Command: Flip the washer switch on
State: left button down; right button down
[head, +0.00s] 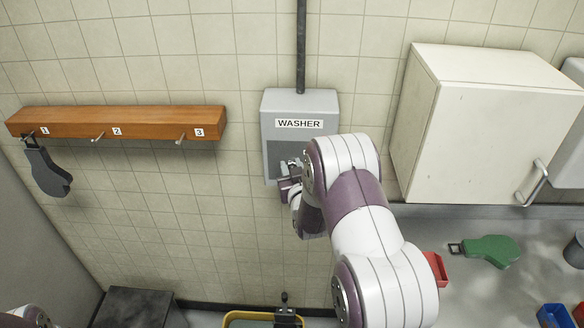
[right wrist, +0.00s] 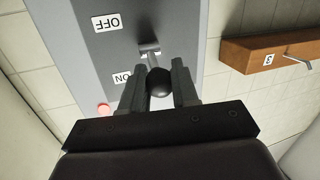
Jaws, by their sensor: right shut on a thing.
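The grey washer switch box (head: 275,103), labelled WASHER, is on the tiled wall in the head view. My right gripper (head: 289,172) is at its lower front, partly hidden by my right arm. In the right wrist view the box face (right wrist: 188,14) shows an OFF label (right wrist: 107,22) and an ON label (right wrist: 122,78), both upside down. A metal lever (right wrist: 149,47) with a black knob (right wrist: 159,84) stands between my right fingertips, which are shut on the knob. The knob is level with ON in that picture. A red lamp (right wrist: 104,109) is beside ON. My left gripper is out of view.
A wooden peg rail (head: 150,122) with a dark hanging tool (head: 47,172) is left of the box. A white cabinet (head: 490,130) juts out to the right. A green tool (head: 490,250) and a red bin (head: 436,268) lie below it. A yellow-rimmed container (head: 240,317) is below.

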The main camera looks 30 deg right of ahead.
jog(key=c, duration=0.9)
grip_release()
jog(key=shift+r, duration=0.1)
jog(key=b+v, duration=0.5)
jog(key=v, duration=0.7)
jog(key=shift+s+b, duration=0.3)
jog(key=shift+s, duration=0.05)
